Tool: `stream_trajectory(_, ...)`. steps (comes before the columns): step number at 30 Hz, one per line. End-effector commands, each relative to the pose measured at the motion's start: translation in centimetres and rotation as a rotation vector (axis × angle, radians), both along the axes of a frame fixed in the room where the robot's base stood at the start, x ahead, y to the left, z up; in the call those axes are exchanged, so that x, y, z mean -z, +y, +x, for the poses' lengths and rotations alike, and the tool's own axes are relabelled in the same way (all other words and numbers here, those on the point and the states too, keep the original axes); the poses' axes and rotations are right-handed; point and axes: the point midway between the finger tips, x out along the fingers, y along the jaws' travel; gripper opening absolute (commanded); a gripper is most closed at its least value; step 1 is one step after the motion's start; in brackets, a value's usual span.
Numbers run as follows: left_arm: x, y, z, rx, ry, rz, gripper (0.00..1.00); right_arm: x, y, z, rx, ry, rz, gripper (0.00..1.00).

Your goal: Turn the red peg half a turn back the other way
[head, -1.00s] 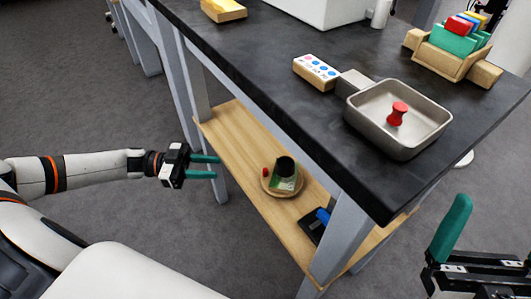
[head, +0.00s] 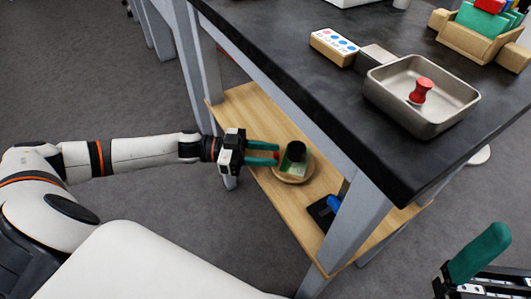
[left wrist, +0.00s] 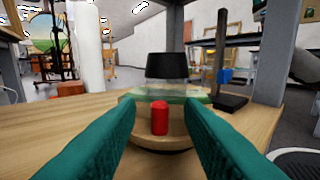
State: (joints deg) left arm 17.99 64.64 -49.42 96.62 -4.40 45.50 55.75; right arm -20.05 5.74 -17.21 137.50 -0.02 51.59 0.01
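The small red peg (left wrist: 159,118) stands upright on a round wooden base (left wrist: 165,142) on the lower shelf. In the left wrist view it shows between my left fingers, with a gap on both sides. In the head view the peg is mostly hidden at the fingertips of my left gripper (head: 277,152). A dark cup-like piece (left wrist: 166,66) and a green plate (left wrist: 168,93) sit behind the peg on the same base. My left gripper is open and level. Of my right gripper, one teal finger (head: 480,254) shows at the lower right, away from the shelf.
The black tabletop (head: 290,60) overhangs the wooden shelf (head: 250,110). A table leg (head: 345,235) and a dark stand with a blue part (head: 325,209) lie right of the base. A metal tray (head: 440,125) on top holds a red spool-shaped object (head: 421,90).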

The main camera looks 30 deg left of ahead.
Motion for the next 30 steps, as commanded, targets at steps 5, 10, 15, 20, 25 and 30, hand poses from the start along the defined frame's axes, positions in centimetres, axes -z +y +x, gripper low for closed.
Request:
stream_trajectory(5, 0.0, 0.0, 0.0, 0.0, 0.0, 0.0, 0.23, 0.0, 0.0, 0.0, 0.0, 0.001, 0.0, 1.0)
stream_trajectory(10, 0.0, 0.0, 0.0, 0.0, 0.0, 0.0, 0.0, 0.0, 0.0, 0.0, 0.0, 0.001, 0.0, 1.0)
stream_trajectory(15, 0.0, 0.1, 0.0, 0.002, 0.0, 0.0, 0.0, 0.0, 0.0, 0.0, 0.0, 0.001, 0.0, 1.0)
stream_trajectory(20, 0.1, 0.1, 0.2, 0.018, -0.001, 0.002, 0.0, 0.1, 0.0, 0.0, 0.0, 0.001, 0.0, 1.0)
stream_trajectory(25, 0.1, 0.2, 0.5, 0.062, -0.004, 0.001, 0.0, 0.4, 0.0, 0.0, 0.0, 0.001, 0.0, 1.0)
stream_trajectory(30, 0.1, 0.3, 1.0, 0.131, -0.004, 0.001, 0.0, 0.8, 0.0, 0.0, 0.0, 0.001, 0.0, 1.0)
